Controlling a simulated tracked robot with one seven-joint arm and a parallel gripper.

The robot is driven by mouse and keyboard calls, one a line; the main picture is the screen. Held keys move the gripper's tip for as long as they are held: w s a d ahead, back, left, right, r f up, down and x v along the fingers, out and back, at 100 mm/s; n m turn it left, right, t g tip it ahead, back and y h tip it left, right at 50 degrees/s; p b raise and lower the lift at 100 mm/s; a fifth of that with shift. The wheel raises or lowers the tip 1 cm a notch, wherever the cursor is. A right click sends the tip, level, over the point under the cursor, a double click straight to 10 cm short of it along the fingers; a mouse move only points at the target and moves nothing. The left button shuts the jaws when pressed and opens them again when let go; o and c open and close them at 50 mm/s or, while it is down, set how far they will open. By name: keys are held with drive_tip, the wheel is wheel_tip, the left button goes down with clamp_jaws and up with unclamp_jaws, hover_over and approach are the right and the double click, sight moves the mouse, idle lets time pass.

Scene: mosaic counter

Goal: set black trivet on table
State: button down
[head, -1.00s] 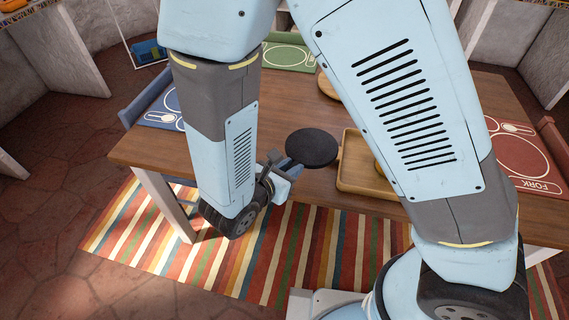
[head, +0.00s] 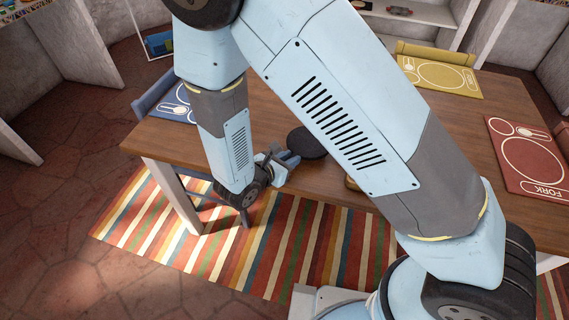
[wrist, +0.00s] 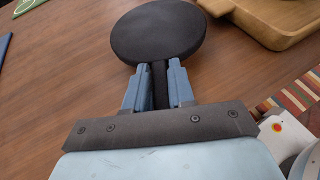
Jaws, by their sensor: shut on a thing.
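The black trivet (head: 308,142) is a round dark disc with a short handle. It shows whole in the wrist view (wrist: 158,33), with its handle between my fingers. My gripper (head: 287,159) is shut on the handle; its blue fingers also show in the wrist view (wrist: 160,78). The trivet is over the near part of the brown wooden table (head: 270,110), disc pointing inward from the edge. I cannot tell whether it touches the tabletop.
A wooden tray (wrist: 262,18) lies close to the right of the trivet. Placemats in blue (head: 178,104), yellow (head: 440,77) and red (head: 530,152) lie along the table. A striped rug (head: 290,245) covers the floor in front. The tabletop left of the trivet is clear.

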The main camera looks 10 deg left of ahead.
drive_tip(key=shift+f, duration=1.15)
drive_tip(key=c, duration=1)
unclamp_jaws()
drive_tip(key=shift+o, duration=0.2)
drive_tip(key=v, duration=1.2)
drive_tip(key=shift+r, duration=0.1)
